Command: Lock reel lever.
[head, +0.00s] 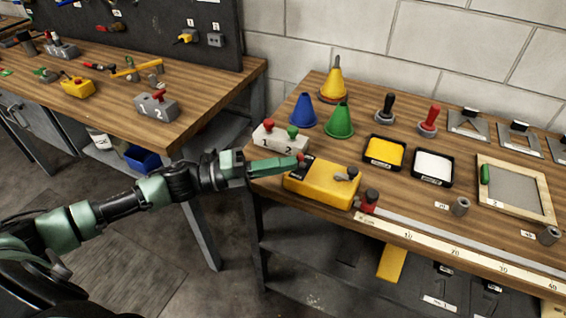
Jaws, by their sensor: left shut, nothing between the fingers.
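The yellow reel (318,187) lies near the front left corner of the right-hand workbench. A small grey lever (346,174) with a dark knob sits on its top. A red and black fitting (368,203) is at the reel's right end, where a pale tape or strip leads off to the right. My left gripper (299,161) reaches in from the left and is shut and empty. Its tips are at the reel's upper left end, left of the lever; I cannot tell whether they touch the reel. My right gripper is out of view.
Blue (302,111), green (340,121) and yellow (333,82) cones stand behind the reel. A yellow tray (384,152) and a ruler (430,246) lie to the right.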

